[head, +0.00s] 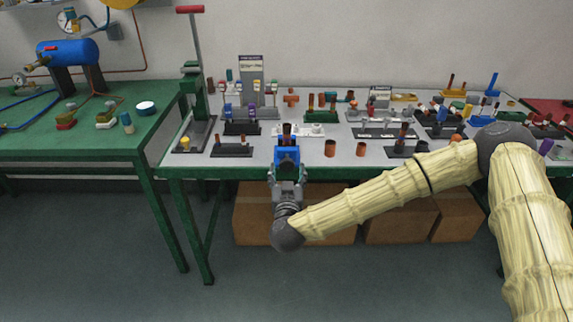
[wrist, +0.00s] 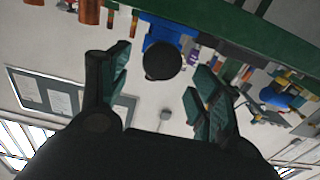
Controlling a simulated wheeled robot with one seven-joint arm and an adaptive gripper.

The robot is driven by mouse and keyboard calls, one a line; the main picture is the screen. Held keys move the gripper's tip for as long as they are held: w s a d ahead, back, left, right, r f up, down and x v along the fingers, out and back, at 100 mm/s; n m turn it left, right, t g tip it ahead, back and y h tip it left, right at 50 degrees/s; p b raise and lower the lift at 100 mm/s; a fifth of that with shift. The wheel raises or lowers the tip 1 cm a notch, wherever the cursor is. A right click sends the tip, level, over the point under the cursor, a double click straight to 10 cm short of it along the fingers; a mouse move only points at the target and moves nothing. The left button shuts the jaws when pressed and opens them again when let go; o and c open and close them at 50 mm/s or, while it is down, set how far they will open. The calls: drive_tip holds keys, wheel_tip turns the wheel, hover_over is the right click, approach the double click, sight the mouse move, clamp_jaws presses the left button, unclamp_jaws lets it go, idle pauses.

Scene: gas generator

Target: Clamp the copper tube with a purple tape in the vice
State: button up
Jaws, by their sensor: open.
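The blue vice (head: 288,155) stands at the front edge of the grey tabletop. A dark copper-brown tube (head: 287,130) stands upright at its top; I cannot make out tape on it. My gripper (head: 287,172) is open in front of the vice, pointing at it. In the wrist view, the open fingers of my gripper (wrist: 162,82) lie either side of the vice's black round end (wrist: 162,62), with the blue vice body (wrist: 166,34) behind; I cannot tell whether they touch it. A small purple piece (head: 253,111) shows in a dark rack behind, too small to identify.
Loose copper pieces (head: 330,148) stand right of the vice. A rack with short tubes (head: 231,149) and a tall green press (head: 193,90) stand left. Holders crowd the back and right. A green table (head: 85,135) stands at left, boxes (head: 400,225) below.

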sight(287, 166)
drive_tip(key=shift+w, duration=2.35)
drive_tip(key=shift+c, duration=0.3)
drive_tip(key=c, duration=1)
